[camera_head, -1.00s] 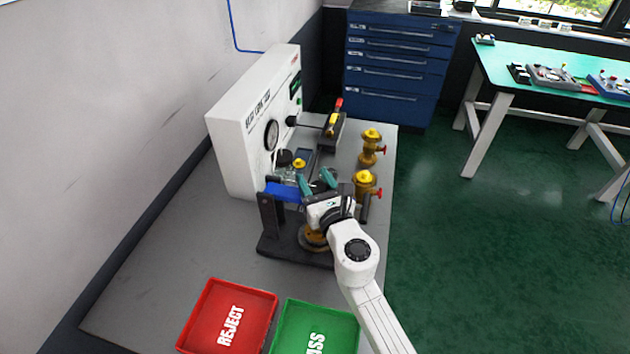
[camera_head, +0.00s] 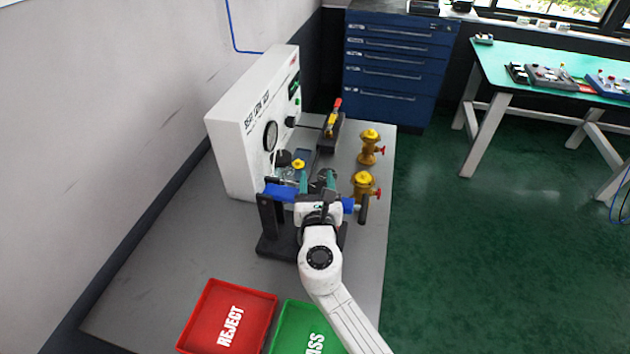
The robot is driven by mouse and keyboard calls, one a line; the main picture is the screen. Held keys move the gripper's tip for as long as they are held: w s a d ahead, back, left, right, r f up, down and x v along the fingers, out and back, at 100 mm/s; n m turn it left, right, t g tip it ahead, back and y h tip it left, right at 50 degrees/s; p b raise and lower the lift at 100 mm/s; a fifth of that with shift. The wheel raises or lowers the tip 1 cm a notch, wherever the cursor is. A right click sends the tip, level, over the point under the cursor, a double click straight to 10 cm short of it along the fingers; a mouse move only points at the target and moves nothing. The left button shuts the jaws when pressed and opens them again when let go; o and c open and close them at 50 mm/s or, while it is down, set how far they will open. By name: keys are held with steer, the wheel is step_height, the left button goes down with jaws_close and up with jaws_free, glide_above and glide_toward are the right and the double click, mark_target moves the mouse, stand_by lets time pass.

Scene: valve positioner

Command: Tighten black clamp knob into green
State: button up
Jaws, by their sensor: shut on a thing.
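My gripper (camera_head: 316,180), with teal fingers, is over the black clamp stand (camera_head: 270,225), between its left blue jaw (camera_head: 281,192) and right blue jaw (camera_head: 348,204). The fingers are shut on a dark part, mostly hidden by the fingers and wrist; I cannot tell what it is. A black bar-shaped clamp knob (camera_head: 364,209) stands at the right end of the clamp, apart from my fingers. I cannot make out a green mark on the clamp. My wrist hides the middle of the stand.
A white test panel with a gauge (camera_head: 270,136) stands behind left. Two yellow valves (camera_head: 370,147) (camera_head: 363,184) with red handles stand at the right edge. A red REJECT tray (camera_head: 213,290) and green PASS tray (camera_head: 284,309) lie in front. The grey bench is bare at left.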

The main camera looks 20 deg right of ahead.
steer(key=m+g+h, duration=0.1)
steer(key=m+h, duration=0.1)
steer(key=h, duration=0.1)
steer(key=m+g+h, duration=0.2)
steer(key=shift+s+d+g+h+b, duration=0.1)
steer(key=shift+d+g+h+b, duration=0.05)
steer(key=shift+g+h+b, duration=0.2)
steer(key=shift+s+d+m+g+h+b, duration=0.1)
steer(key=shift+m+g+h+b, duration=0.2)
steer(key=shift+m+g+h, duration=0.45)
steer(key=shift+s+d+m+g+h+b, duration=0.1)
steer(key=shift+m+g+h+b, duration=0.15)
steer(key=shift+m+g+h, duration=0.5)
steer(key=o, duration=1)
steer(key=b+v, duration=0.2)
steer(key=v, duration=0.8)
steer(key=shift+s+a, duration=0.15)
steer(key=shift+a, duration=0.25)
